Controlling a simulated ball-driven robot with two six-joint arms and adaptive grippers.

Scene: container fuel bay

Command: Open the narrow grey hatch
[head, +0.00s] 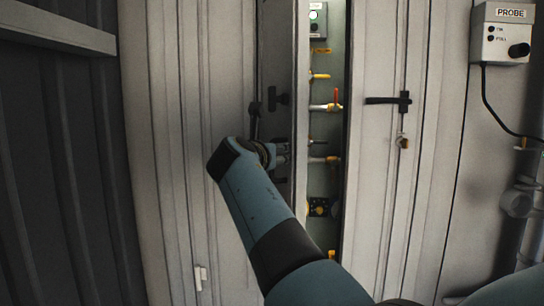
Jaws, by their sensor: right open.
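The narrow grey hatch (276,50) stands ajar near the middle of the head view. Its dark grey face carries a black handle (278,99), and its pale edge borders a tall open gap on the right. My right gripper (284,152) is open at the hatch, below the handle. I cannot tell whether it touches the panel. My right arm reaches up from the lower right and hides the hatch's lower part. My left gripper is not in view.
Inside the gap is a green-grey bay (322,130) with several yellow-handled valves and a small lit box (317,20). A pale door (376,190) with a black lever (388,100) and padlock (403,141) stands to the right. A PROBE box (502,45) hangs on the right wall.

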